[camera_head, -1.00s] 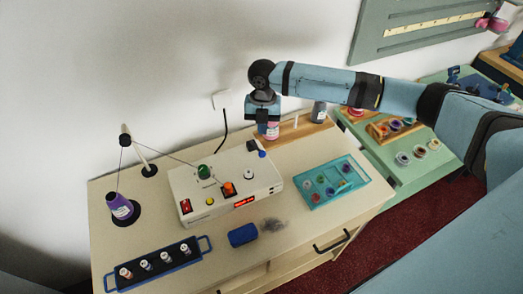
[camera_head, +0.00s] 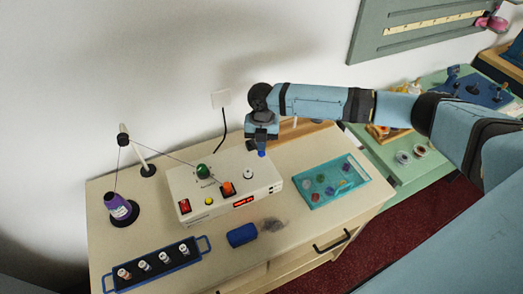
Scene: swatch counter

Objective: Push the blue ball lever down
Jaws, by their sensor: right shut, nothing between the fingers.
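The white box (camera_head: 200,187) stands on the cream counter. At its back right corner is a small blue ball (camera_head: 262,153), the ball of the lever. My right gripper (camera_head: 262,146) points down directly over that corner, its shut fingertips at or just above the blue ball. Nothing is held. I cannot tell whether the fingers touch the ball. The lever's arm is mostly hidden behind the gripper. My left gripper is not in view.
The box also carries a green knob (camera_head: 203,172), an orange knob (camera_head: 227,188) and a red switch (camera_head: 185,206). A teal tray (camera_head: 310,201) lies to the right.

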